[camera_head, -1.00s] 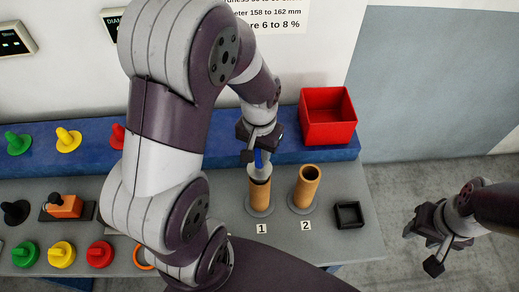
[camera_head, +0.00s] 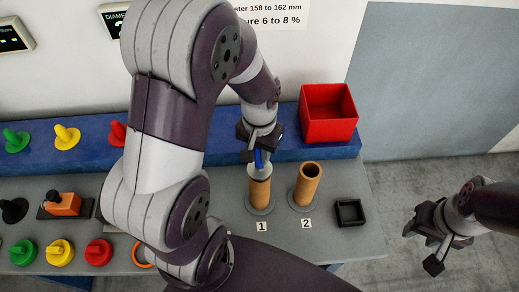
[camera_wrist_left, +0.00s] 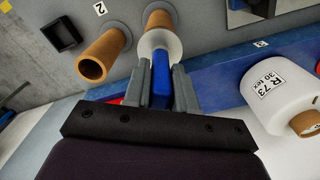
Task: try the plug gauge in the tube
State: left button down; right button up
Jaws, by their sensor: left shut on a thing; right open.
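The plug gauge has a blue handle and a pale round end (camera_head: 259,171). My left gripper (camera_head: 257,155) is shut on its handle, which also shows blue between the fingers in the left wrist view (camera_wrist_left: 164,70). The pale end is at the top of the brown tube on stand 1 (camera_head: 260,193) and covers its mouth. I cannot tell how far it is inside. The tube on stand 2 (camera_head: 306,186) stands upright to the right with its mouth open. My right gripper (camera_head: 431,242) is open and empty at the right, beyond the table.
A red bin (camera_head: 329,115) stands on the blue shelf behind the tubes. A small black tray (camera_head: 349,213) lies right of stand 2. Coloured pegs and an orange block (camera_head: 64,203) are at the left. A white yarn bobbin (camera_wrist_left: 280,98) shows in the left wrist view.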

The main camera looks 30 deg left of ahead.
pick_arm(q)
jog(key=shift+f+b, duration=0.8)
jog(key=shift+f, duration=0.35)
dwell(0.4)
dwell(0.6)
jog(key=shift+r+p, duration=3.65)
jog(key=shift+r, duration=0.15)
jog(key=shift+f, duration=0.1)
